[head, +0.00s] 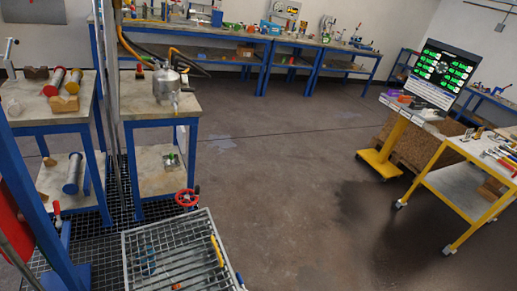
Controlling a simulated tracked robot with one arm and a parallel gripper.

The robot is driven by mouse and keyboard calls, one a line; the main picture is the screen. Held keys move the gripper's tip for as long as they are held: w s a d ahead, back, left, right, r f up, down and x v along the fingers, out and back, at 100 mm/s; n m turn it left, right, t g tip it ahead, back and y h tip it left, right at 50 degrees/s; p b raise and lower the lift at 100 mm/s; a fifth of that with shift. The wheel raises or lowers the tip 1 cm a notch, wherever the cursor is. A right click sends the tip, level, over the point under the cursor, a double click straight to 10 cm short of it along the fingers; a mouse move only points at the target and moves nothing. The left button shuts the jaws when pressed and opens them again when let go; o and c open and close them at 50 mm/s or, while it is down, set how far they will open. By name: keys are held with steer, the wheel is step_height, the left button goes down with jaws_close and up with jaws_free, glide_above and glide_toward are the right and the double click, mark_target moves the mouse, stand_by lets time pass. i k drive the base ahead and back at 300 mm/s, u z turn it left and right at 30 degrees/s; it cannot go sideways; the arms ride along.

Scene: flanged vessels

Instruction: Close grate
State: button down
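The grate (185,242) is a grey metal frame with parallel bars, low in the middle-left of the head view. A yellow handle (217,250) is on its right side. Its near end is cut off by the bottom edge of the picture. A blue thing (150,258) shows at its left, among or below the bars. I cannot tell for sure whether the grate lies flush or is tilted up. My gripper does not show in this view, so I cannot see its fingers or any contact with the grate.
A red handwheel (187,197) stands just behind the grate. Workbenches (165,107) with a metal vessel (166,85) stand on the left. A blue post rises at the lower left. A yellow screen stand (390,148) and a yellow cart (462,190) stand right. The middle floor is clear.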

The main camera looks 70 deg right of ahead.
mark_target(127, 283)
steer(key=z, duration=0.85)
steer(key=i, duration=1)
steer(key=u, duration=0.05)
